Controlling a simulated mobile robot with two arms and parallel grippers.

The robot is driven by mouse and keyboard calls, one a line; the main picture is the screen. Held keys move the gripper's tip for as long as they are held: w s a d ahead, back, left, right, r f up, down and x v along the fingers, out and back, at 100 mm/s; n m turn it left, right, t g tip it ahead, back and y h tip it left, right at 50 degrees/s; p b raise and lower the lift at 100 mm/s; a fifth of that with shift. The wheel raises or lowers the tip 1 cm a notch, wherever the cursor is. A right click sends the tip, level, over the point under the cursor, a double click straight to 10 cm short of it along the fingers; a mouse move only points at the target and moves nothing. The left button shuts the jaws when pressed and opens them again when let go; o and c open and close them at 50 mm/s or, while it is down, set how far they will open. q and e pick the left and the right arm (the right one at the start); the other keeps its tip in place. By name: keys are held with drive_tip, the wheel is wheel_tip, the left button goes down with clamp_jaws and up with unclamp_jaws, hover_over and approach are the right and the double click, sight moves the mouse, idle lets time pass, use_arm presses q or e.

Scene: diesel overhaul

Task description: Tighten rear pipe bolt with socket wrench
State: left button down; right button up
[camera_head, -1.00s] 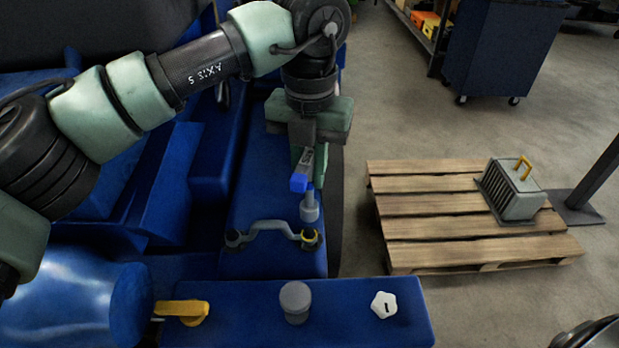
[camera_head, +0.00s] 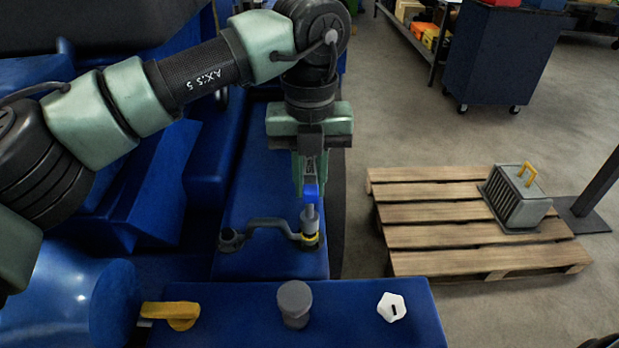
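My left gripper (camera_head: 310,172) points down and is shut on the socket wrench (camera_head: 311,193), which has a blue part and a grey socket end. The socket stands over the right-hand bolt (camera_head: 310,240) of a grey curved pipe (camera_head: 268,224) and seems to sit on it; the exact seating is hard to see. A yellow ring shows at that bolt. The pipe's other end has a dark bolt (camera_head: 230,238) at the left. The pipe lies on the blue engine block (camera_head: 270,264). My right gripper is not in view.
A blue ledge in front (camera_head: 350,311) carries a yellow lever (camera_head: 172,314), a grey round knob (camera_head: 294,302) and a white cap (camera_head: 391,307). A wooden pallet (camera_head: 440,228) with a grey box (camera_head: 517,197) lies right. A blue cabinet (camera_head: 502,55) stands behind; floor between is clear.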

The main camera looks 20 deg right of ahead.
use_arm(q)
drive_tip(key=shift+f+b, duration=0.55)
drive_tip(key=shift+f, duration=0.35)
drive_tip(key=shift+r, duration=0.15)
drive_tip(key=shift+m+p, duration=0.4)
drive_tip(key=shift+m, duration=0.8)
drive_tip(key=m, duration=0.4)
drive_tip(key=shift+m+p, duration=0.35)
drive_tip(key=shift+m, duration=0.05)
drive_tip(key=shift+n+b, duration=0.4)
drive_tip(key=c, duration=1.9)
unclamp_jaws()
clamp_jaws()
